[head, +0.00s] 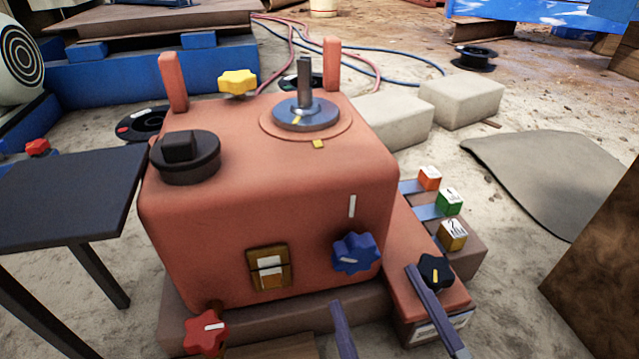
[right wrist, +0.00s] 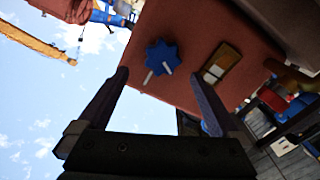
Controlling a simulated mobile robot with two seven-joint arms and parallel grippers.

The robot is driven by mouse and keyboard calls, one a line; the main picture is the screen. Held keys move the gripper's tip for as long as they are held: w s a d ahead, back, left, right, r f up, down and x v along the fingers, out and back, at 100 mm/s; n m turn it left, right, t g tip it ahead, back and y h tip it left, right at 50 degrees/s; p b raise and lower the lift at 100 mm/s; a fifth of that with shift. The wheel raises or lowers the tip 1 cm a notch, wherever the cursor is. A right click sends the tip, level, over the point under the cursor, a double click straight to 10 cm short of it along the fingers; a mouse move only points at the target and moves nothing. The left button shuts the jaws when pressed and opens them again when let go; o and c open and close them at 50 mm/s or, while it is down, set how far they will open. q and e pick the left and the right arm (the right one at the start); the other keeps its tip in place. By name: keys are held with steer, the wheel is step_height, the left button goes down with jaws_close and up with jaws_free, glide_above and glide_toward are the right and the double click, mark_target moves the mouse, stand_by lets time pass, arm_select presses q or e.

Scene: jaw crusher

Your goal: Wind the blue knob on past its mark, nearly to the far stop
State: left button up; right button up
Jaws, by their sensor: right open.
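The blue knob (head: 355,254) is a lobed star knob on the front face of the red crusher housing (head: 250,215), at its lower right. A short white line on the knob points left and slightly down in the head view. The fixed white mark (head: 352,206) is on the housing above the knob. My right gripper (head: 374,286) is open, below and in front of the knob. In the right wrist view the blue knob (right wrist: 162,57) shows beyond and between the open fingertips (right wrist: 159,73), apparently untouched. My left gripper is not in view.
A red knob (head: 206,332) is at the lower left and a black knob (head: 435,271) stands close to my right finger. An amber window (head: 269,268) is left of the blue knob. Small labelled cubes (head: 449,201) sit on the right side. A dark table (head: 70,195) stands left.

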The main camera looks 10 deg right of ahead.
mark_target(357, 260)
steer(key=w, duration=0.2)
steer(key=w+b, duration=0.2)
steer(key=w, duration=0.1)
steer(key=shift+w+a+f, duration=0.1)
steer(key=shift+w+a, duration=0.25)
steer(key=shift+w, duration=0.25)
steer(key=shift+d, duration=0.1)
steer(key=c, duration=1.3)
steer(key=shift+c, duration=0.2)
